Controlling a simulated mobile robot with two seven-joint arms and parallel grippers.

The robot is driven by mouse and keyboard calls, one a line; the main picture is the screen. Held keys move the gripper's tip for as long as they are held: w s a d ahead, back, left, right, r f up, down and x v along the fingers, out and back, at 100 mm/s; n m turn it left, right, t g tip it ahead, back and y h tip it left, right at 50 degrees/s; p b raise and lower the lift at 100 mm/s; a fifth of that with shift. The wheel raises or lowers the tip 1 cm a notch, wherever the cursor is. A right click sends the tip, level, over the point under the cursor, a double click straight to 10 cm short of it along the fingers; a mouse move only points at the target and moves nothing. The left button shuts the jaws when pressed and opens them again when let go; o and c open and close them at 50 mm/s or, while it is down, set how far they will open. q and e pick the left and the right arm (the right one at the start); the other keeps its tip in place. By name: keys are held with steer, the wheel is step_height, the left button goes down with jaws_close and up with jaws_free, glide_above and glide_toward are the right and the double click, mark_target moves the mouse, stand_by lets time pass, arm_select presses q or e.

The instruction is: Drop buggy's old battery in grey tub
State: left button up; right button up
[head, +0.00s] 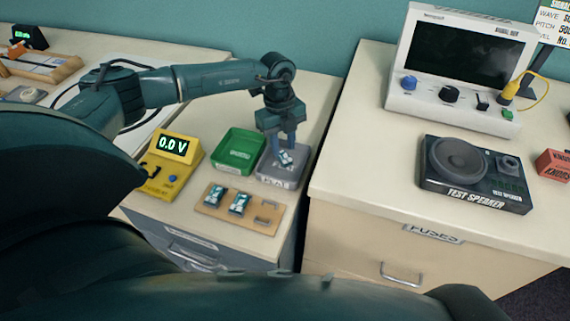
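The grey tub (280,180) stands on the left cabinet's top, beside a green tub. My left gripper (283,145) points down over the grey tub with its two fingers a little apart. A tilted white-and-teal battery (286,158) shows right at the fingertips, at the tub's opening. I cannot tell whether the fingers still press on it or it rests in the tub. Two similar batteries (215,195) (239,204) lie on a wooden board (264,228) in front. The buggy cannot be made out for certain. My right gripper is not in view.
A yellow meter (172,165) reading 0.0 V stands left of the tubs. A gap separates this cabinet from the right one, which holds a signal box (455,65), a test speaker (475,175) and a red box (553,164).

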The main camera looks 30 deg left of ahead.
arm_select(q)
steer(key=o, duration=0.4)
step_height(320, 180, up, 13)
steer(key=a, duration=0.1)
steer(key=shift+w+a, duration=0.25)
steer(key=shift+w, duration=0.1)
stand_by(0.4)
